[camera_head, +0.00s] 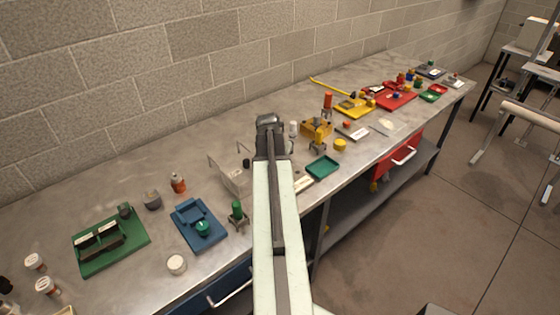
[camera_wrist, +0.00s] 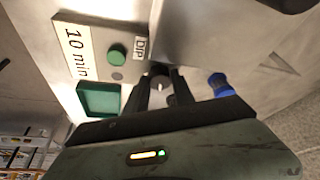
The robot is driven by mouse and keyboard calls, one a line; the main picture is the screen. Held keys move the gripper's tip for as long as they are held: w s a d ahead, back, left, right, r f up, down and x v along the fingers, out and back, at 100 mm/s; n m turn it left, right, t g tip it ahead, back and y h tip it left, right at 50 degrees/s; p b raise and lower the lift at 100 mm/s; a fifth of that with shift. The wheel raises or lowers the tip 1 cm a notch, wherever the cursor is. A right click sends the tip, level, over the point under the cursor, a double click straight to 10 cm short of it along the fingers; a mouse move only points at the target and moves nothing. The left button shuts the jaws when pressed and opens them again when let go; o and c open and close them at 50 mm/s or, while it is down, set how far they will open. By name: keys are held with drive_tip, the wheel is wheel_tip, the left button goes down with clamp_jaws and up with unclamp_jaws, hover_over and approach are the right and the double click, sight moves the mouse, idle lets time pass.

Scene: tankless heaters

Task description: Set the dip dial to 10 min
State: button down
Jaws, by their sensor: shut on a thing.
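In the wrist view, a small dark round dial with a pale pointer line (camera_wrist: 160,86) sits between the two dark fingers of my gripper (camera_wrist: 160,78). The fingers are shut on the dial. The pointer lies roughly along the fingers; its exact setting is hard to tell. A white panel (camera_wrist: 85,31) beside it reads "10 min", with a small "DIP" label (camera_wrist: 140,46) near the dial. A green round button (camera_wrist: 117,54) sits on this panel. In the head view my gripper (camera_head: 269,121) reaches over the bench, and my arm hides the dial.
A green tray (camera_wrist: 99,99) and a blue-capped thing (camera_wrist: 220,85) lie close to my fingers. The head view shows a blue tray (camera_head: 187,218) and a green board (camera_head: 82,262) left of my arm, a yellow stand (camera_head: 316,130) right of it, and a brick wall behind.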

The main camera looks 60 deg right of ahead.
drive_tip(key=shift+w+m+g, duration=0.2)
drive_tip(key=shift+m+g, duration=0.2)
drive_tip(key=shift+m, duration=0.7)
drive_tip(key=c, duration=1.1)
unclamp_jaws()
drive_tip(key=shift+o, duration=0.2)
drive_tip(key=shift+r, duration=0.1)
drive_tip(key=shift+a+r+p, duration=0.15)
drive_tip(key=shift+r+p, duration=0.25)
drive_tip(key=shift+p, duration=0.1)
drive_tip(key=p+v, duration=0.6)
drive_tip(key=shift+a+r, duration=0.2)
drive_tip(key=shift+r, duration=0.15)
